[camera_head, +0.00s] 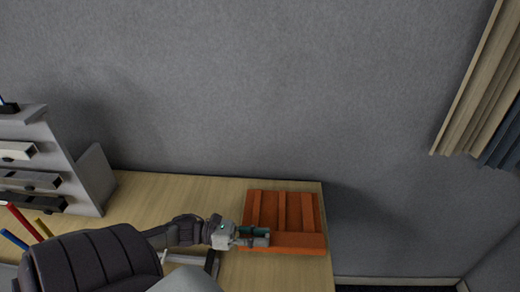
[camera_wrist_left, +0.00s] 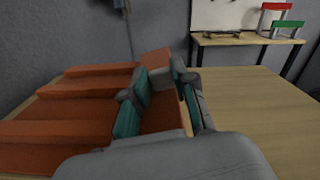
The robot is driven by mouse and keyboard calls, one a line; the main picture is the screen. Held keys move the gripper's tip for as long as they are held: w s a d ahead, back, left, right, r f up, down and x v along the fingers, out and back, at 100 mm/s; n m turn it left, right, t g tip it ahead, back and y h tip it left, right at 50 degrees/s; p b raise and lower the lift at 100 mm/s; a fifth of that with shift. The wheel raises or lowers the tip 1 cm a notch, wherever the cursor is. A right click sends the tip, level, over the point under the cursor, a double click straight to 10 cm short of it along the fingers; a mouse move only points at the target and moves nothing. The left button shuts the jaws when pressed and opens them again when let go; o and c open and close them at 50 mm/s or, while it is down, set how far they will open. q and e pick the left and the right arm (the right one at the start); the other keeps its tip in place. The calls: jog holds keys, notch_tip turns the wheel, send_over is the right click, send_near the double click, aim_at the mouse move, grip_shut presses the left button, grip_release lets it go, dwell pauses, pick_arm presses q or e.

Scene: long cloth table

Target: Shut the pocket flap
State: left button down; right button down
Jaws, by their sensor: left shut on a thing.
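An orange ridged piece (camera_head: 283,197) lies at the table's right end, with raised strips running across it. It also shows in the left wrist view (camera_wrist_left: 70,110), filling the left side. I cannot tell which part of it is the pocket flap. My left gripper (camera_head: 262,238) is at its near left edge. In the left wrist view the left gripper (camera_wrist_left: 170,85) has its teal-padded fingers on either side of an orange part and is shut on it. The fingers hide some of that part. My right gripper is not in view.
A grey shelf unit (camera_head: 88,165) with dark and pale items stands at the left. Red, yellow and blue sticks (camera_head: 22,220) are near it. The wooden table (camera_head: 170,190) is bare between shelf and orange piece. A wall stands behind.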

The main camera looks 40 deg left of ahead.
pick_arm(q)
jog(key=shift+s+d+f+m+b, duration=0.15)
jog(key=shift+f+m+b, duration=0.25)
jog(key=shift+m, duration=0.3)
jog(key=shift+s+d+f+m+b, duration=0.1)
jog(key=shift+f+m+b, duration=0.1)
jog(key=shift+m+b, duration=0.4)
jog(key=c, duration=1.2)
grip_release()
jog(key=shift+a, duration=0.1)
jog(key=shift+r, duration=0.1)
notch_tip(320, 180, up, 10)
jog(key=shift+f, duration=0.2)
